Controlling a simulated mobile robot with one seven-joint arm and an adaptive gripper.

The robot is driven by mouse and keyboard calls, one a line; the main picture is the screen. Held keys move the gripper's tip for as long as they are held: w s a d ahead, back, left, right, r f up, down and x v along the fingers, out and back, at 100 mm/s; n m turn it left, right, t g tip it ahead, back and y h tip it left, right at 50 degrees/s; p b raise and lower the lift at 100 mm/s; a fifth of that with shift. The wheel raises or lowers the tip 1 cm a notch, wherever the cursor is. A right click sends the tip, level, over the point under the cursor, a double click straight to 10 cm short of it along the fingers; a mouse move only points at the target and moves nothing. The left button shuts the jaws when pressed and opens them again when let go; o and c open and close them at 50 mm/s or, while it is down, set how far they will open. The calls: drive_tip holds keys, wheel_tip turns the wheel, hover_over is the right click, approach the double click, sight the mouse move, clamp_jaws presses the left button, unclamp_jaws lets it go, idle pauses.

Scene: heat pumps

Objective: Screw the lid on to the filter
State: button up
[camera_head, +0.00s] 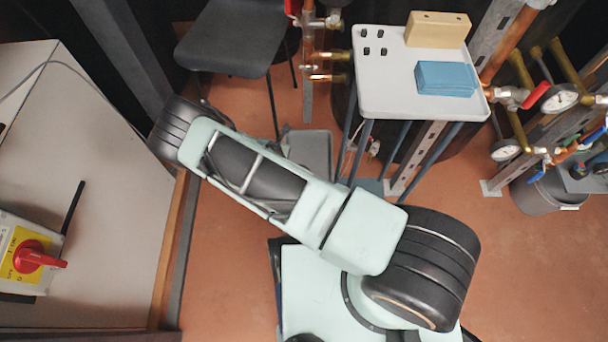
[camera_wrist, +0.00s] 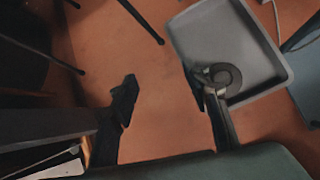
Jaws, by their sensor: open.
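My gripper (camera_wrist: 162,86) shows in the wrist view with its two dark fingers spread wide and only floor visible between them. A round grey ring-like part (camera_wrist: 226,76) lies at the left side of a grey tray, close to the right fingertip, which overlaps it in the picture. I cannot tell whether they touch, or whether this part is the lid or the filter. No other lid or filter can be made out clearly. In the head view my arm hides my gripper.
The grey tray (camera_wrist: 262,50) is near the floor. A white stand (camera_head: 390,95) holds a wooden block (camera_head: 437,30), a blue block (camera_head: 446,78) and several small black pieces. A black chair (camera_head: 235,38), pipes with gauges (camera_head: 559,98) and a table (camera_head: 85,190) with a red switch (camera_head: 38,257) surround my arm.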

drive_tip(key=s+d+f+n+g+b, duration=0.1)
drive_tip(key=s+d+f+n, duration=0.1)
drive_tip(key=s+d+f, duration=0.3)
drive_tip(key=s+d+f+n+b, duration=0.1)
drive_tip(key=d+f, duration=0.2)
drive_tip(key=f, duration=0.4)
drive_tip(key=shift+h, duration=0.3)
drive_tip(key=b+x, duration=0.4)
drive_tip(key=x, duration=0.1)
drive_tip(key=shift+a, duration=0.1)
drive_tip(key=shift+p+x, duration=0.35)
drive_tip(key=shift+x, duration=1.25)
drive_tip(key=shift+w, duration=0.1)
drive_tip(key=shift+c, duration=0.2)
drive_tip(key=shift+r, duration=0.1)
clamp_jaws()
drive_tip(key=shift+r+p, duration=2.25)
drive_tip(key=shift+r, duration=0.8)
drive_tip(key=shift+f, duration=0.1)
